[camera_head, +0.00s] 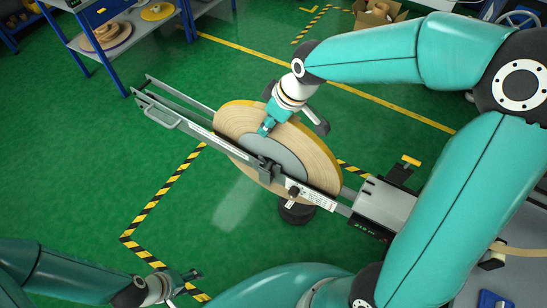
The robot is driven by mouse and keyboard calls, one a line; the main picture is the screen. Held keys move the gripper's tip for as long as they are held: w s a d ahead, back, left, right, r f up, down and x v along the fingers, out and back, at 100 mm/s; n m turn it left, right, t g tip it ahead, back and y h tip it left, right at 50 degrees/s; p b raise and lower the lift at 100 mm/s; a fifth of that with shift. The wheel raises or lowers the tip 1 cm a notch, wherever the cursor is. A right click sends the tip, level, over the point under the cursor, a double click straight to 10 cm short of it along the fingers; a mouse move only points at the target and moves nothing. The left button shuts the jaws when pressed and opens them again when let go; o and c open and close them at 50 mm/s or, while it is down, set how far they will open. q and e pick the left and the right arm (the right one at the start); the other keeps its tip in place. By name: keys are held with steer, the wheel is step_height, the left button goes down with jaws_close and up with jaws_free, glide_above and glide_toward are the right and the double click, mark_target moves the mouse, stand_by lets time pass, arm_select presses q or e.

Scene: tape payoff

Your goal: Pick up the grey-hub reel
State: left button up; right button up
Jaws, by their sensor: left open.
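The grey-hub reel (312,150) is a large tan roll with a yellowish edge and a grey centre. My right gripper (292,127) is at the reel's upper rim. One teal fingertip lies over the reel's face near the hub, and the other finger shows past the outer edge. I cannot tell whether they press on the reel. My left gripper (190,284) is open and empty at the lower left, away from the reel.
A grey machine block (385,205) with a yellow handle (411,161) adjoins the frame's right end. A blue shelf (125,45) with reels stands at the upper left. A cardboard box (378,14) is at the back. Green floor left of the frame is clear.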

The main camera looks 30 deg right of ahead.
jaws_close()
steer(key=shift+w+r, duration=0.15)
steer(key=shift+r, duration=0.05)
steer(key=shift+r, duration=0.2)
step_height(320, 180, up, 28)
steer(key=p, duration=0.2)
steer(key=shift+f, duration=0.2)
stand_by(0.5)
